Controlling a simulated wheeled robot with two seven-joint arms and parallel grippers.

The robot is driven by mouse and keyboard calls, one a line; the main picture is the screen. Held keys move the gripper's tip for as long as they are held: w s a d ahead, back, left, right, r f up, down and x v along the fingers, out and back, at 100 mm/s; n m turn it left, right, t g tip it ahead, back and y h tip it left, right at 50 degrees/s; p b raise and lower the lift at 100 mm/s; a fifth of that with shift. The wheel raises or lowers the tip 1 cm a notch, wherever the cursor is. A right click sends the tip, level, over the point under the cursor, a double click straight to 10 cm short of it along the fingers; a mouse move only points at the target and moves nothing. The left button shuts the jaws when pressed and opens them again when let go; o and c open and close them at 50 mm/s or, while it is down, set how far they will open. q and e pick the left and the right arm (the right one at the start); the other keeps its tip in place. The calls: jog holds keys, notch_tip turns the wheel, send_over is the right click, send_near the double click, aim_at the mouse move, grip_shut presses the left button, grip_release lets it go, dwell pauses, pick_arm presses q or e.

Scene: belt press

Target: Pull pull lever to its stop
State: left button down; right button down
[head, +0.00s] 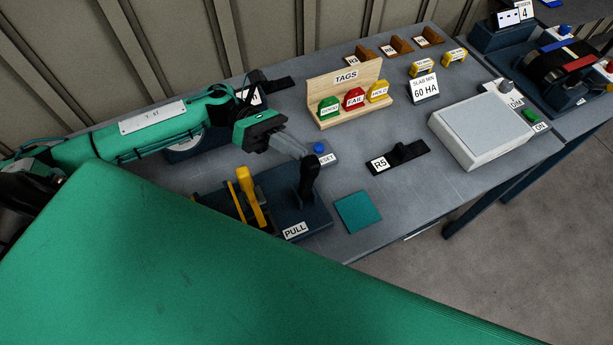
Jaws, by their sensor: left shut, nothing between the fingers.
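The pull lever (308,180) is a black upright handle on a dark blue base, with a white PULL label (295,231) at the front of the base. My left gripper (303,152) comes in from the left, just above and behind the lever's top. Its fingers are shut with nothing between them. I cannot tell whether the fingertips touch the lever. My right gripper is not in view.
A yellow upright part (249,195) stands left of the lever. A teal square (357,212) and a black R5 block (398,156) lie to the right. A wooden TAGS rack (345,94) stands behind.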

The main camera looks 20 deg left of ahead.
pick_arm(q)
jog(key=shift+w+a, duration=0.2)
jog(key=shift+a, duration=0.05)
jog(key=shift+w+a+b, duration=0.75)
jog(key=shift+a+b, duration=0.05)
jog(key=shift+b, duration=0.1)
